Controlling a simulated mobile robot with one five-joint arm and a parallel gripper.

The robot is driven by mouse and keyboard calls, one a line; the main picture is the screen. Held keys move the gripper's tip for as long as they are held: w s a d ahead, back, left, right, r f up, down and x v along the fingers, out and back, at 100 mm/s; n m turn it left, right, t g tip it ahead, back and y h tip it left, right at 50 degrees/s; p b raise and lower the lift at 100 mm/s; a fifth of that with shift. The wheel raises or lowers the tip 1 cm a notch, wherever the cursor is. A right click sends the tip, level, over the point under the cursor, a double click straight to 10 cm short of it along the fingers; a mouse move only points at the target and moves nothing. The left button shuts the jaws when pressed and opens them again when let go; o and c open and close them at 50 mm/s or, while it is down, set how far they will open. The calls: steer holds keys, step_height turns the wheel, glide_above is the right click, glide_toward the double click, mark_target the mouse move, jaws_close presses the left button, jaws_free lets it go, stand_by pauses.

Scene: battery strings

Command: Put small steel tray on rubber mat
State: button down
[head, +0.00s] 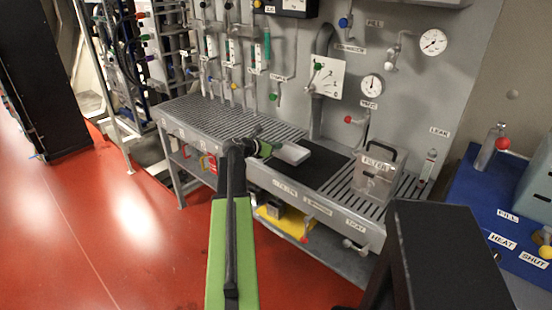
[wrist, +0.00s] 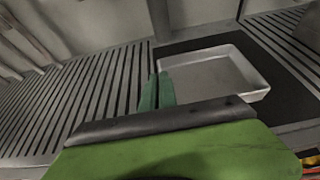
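The small steel tray (head: 291,153) is a shallow, pale grey rectangular dish. In the wrist view the tray (wrist: 213,75) lies just right of the fingers, over the dark rubber mat (wrist: 275,68). The mat (head: 318,167) shows on the bench in the head view, right of the tray. My gripper (head: 266,149) is at the tray's left end. In the wrist view the green fingers of my gripper (wrist: 157,90) are close together at the tray's left wall and look shut on it. I cannot tell whether the tray touches the mat.
A slatted grey bench (head: 225,118) runs left of the mat. A clear box labelled FILTER (head: 375,173) stands on slats to its right. The panel behind carries valves, pipes and gauges (head: 370,86). A blue unit (head: 500,205) stands far right.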

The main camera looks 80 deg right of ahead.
mark_target(276, 159)
steer(key=shift+f+b, duration=1.7)
steer(key=shift+f, duration=0.35)
steer(key=c, duration=1.7)
jaws_free()
steer(key=shift+r, duration=0.1)
steer(key=shift+r+p, duration=0.2)
steer(key=shift+p, duration=0.1)
steer(key=p+v, duration=0.4)
steer(key=v, duration=0.8)
